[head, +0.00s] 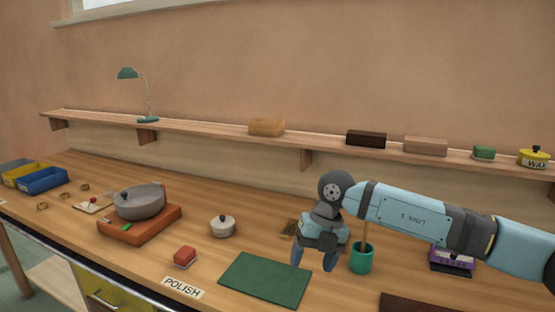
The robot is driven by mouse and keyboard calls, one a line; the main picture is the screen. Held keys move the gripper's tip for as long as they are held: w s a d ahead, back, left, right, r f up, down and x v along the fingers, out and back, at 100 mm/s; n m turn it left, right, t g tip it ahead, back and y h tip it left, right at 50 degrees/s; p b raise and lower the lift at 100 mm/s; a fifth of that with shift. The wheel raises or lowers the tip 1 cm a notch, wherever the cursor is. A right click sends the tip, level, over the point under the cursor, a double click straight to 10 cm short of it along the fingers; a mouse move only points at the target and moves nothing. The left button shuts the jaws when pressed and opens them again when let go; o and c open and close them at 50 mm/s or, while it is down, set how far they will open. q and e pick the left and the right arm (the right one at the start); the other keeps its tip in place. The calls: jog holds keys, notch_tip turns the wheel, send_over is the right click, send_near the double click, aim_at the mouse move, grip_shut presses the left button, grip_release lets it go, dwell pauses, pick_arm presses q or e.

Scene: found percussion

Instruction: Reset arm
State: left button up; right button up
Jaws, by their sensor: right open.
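My right arm comes in from the right edge, and its gripper (314,258) points down over the wooden workbench (190,240). The right gripper is open, with nothing seen between its fingers. It hangs just right of the green mat (265,280) and left of the teal cup (362,258). A thin wooden stick stands up from the cup, close behind the arm. I cannot tell how high the fingertips are above the bench. My left gripper is not in view.
A small lidded pot (223,226), a red block (185,257) and a POLISH label (182,288) lie nearby. A shelf (210,133) runs along the wall.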

jog(key=s+a+f+g+y+b, duration=0.3)
jog(key=s+a+f+g+y, duration=0.15)
jog(key=s+a+y, duration=0.95)
jog(key=d+f+m+t+h+b, duration=0.25)
jog(key=d+f+m+t, duration=0.5)
jog(key=m+t, duration=0.5)
jog(key=d+f+m+t+h+b, duration=0.2)
jog(key=d+f+m+t+h, duration=0.3)
jog(key=f+m+t, duration=0.75)
pick_arm(q)
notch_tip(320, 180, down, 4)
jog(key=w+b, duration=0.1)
jog(key=b, duration=0.1)
pick_arm(e)
jog(key=s+d+f+m+g+h, duration=0.6)
jog(key=s+d+f+m+g, duration=0.25)
jog(key=s+d+f, duration=0.4)
pick_arm(q)
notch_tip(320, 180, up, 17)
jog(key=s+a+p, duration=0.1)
jog(key=p, duration=2.3)
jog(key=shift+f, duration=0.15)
pick_arm(e)
notch_tip(320, 180, up, 17)
jog(key=s+d, duration=0.1)
jog(key=s, duration=0.1)
jog(key=shift+s+d+r+m, duration=0.15)
jog(key=shift+s+r+m, duration=0.1)
jog(key=shift+m, duration=0.2)
